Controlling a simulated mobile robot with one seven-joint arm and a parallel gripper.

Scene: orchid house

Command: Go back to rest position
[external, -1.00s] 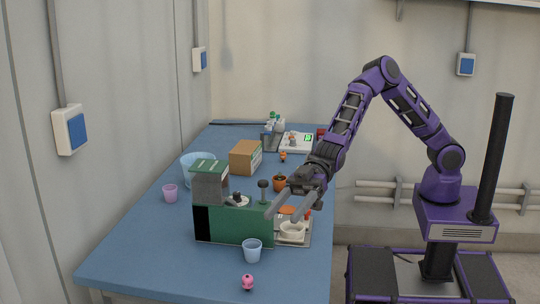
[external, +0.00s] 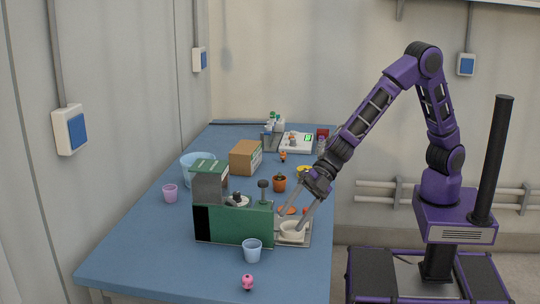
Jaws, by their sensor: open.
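My purple arm reaches from its base at the right to the table's right edge. My gripper (external: 290,232) is open, its two grey fingers pointing down and left. The fingertips show at a white bowl-like dish (external: 292,228) that stands on a tray (external: 305,240) beside the green machine. I cannot tell whether the fingers touch the dish. Nothing shows held between the fingers.
The blue table (external: 140,240) carries a green machine (external: 240,225), a pale blue cup (external: 252,250), a pink figure (external: 247,282), a purple cup (external: 170,193), a cardboard box (external: 244,158), a blue bowl (external: 188,168) and an orange pot (external: 279,184). The front left of the table is clear.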

